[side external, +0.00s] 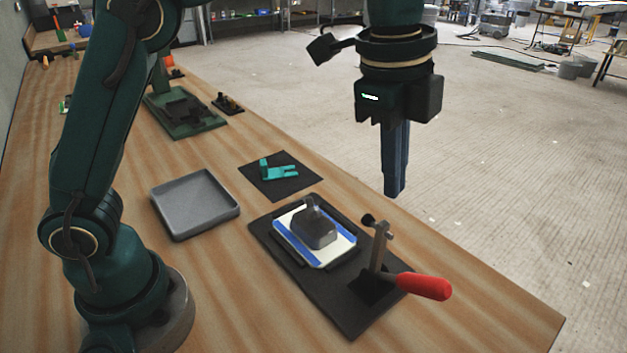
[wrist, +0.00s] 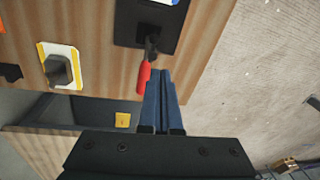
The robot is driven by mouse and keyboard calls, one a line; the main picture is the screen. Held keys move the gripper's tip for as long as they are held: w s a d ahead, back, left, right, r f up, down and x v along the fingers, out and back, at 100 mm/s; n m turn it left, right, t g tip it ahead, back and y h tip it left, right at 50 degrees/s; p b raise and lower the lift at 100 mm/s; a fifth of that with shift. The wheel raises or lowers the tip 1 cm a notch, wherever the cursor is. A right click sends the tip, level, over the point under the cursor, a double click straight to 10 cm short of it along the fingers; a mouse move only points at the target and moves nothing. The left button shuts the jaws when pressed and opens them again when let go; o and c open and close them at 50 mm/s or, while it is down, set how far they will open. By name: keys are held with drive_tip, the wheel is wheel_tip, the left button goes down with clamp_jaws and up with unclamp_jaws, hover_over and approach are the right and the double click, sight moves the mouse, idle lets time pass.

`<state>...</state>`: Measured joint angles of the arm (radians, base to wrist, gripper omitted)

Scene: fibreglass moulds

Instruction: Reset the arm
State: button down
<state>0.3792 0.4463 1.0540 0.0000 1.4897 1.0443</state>
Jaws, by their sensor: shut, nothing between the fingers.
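My gripper (side external: 395,192) hangs pointing down in the side external view, above and beyond the table's right edge. Its blue fingers are together and empty; they also show in the wrist view (wrist: 160,78). The fingers are apart from everything on the table. A toggle clamp with a red handle (side external: 424,286) stands on a black base plate (side external: 345,318). On that plate a grey mould (side external: 313,228) rests on a white and blue board (side external: 338,253). In the wrist view the red handle (wrist: 143,80) appears just left of the fingers.
A grey tray (side external: 172,205) and a teal bracket (side external: 280,173) on a dark mat lie on the wooden table (side external: 480,318). A green fixture (side external: 185,112) stands further back. The wrist view shows another dark block (wrist: 58,70) on a yellow-edged board. Open floor lies right of the table.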

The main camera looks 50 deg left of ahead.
drive_tip(key=s+a+r+n+t, duration=0.2)
drive_tip(key=s+a+r+n, duration=0.2)
drive_tip(key=a, duration=0.2)
drive_tip(key=s+a+f+n+t, duration=0.2)
drive_tip(key=s+a+f+n, duration=0.4)
drive_tip(key=s+n, duration=0.4)
drive_tip(key=shift+s+a+f+n+y, duration=0.2)
drive_tip(key=shift+s+f+n+y, duration=0.1)
drive_tip(key=shift+f+n, duration=0.75)
